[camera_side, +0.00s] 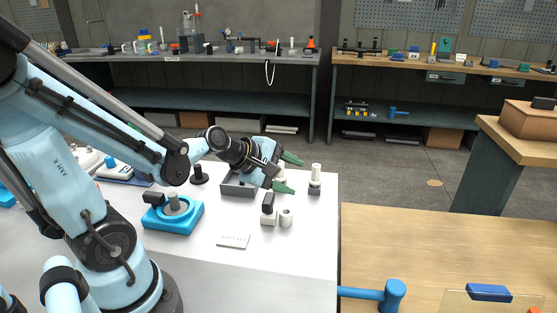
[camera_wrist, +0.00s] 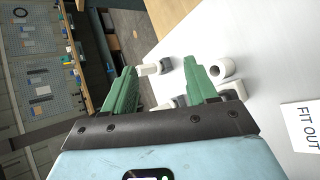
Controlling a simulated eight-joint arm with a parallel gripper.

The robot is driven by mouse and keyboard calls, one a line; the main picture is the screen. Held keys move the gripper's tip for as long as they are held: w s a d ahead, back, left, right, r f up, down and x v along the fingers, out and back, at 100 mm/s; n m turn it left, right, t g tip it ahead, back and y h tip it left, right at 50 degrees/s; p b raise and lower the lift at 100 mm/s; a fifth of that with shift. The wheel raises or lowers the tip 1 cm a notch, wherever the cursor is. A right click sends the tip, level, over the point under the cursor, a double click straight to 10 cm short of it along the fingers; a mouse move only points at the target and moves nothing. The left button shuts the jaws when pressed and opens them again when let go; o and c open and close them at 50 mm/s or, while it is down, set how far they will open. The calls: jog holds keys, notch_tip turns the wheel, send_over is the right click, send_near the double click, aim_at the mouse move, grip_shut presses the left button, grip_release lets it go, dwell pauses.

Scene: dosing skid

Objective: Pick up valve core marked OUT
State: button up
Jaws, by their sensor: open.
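My gripper (camera_side: 287,173) is open, with two green fingers spread and nothing between the tips; it hangs above the right part of the white table. The fingers also show in the wrist view (camera_wrist: 159,68). No OUT mark is legible on any part, so I cannot tell which is the named core. Candidates are a short white cylinder (camera_side: 285,217), a white block with a black top (camera_side: 268,212) beside it, and a white upright piece with a dark band (camera_side: 315,178). In the wrist view a round white part (camera_wrist: 222,69) shows right of the right finger.
A card (camera_side: 233,241) lies on the table front; in the wrist view the card (camera_wrist: 304,122) reads FIT OUT. A blue fixture (camera_side: 172,219) and a grey tray (camera_side: 238,189) stand left of the small parts. A dark knobbed piece (camera_side: 198,176) stands behind. A wooden bench (camera_side: 440,245) adjoins right.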

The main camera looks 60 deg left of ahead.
aim_at(314, 166)
jog(key=w+a+n+t+y, duration=0.1)
jog(key=a+n+t, duration=0.15)
jog(key=n, duration=0.55)
jog(key=a+n+t, duration=0.1)
jog(key=a+n, duration=0.3)
jog(key=n, duration=0.3)
jog(key=shift+s+f+x, duration=0.1)
jog(key=shift+f+x, duration=0.1)
jog(key=shift+x, duration=1.85)
jog(key=shift+s+f+x, duration=0.1)
jog(key=shift+f+x, duration=0.1)
jog(key=shift+x, duration=1.9)
jog(key=shift+s+f+x, duration=0.1)
jog(key=shift+f+x, duration=0.1)
jog(key=shift+x, duration=1.85)
jog(key=shift+w+a, duration=0.1)
grip_shut()
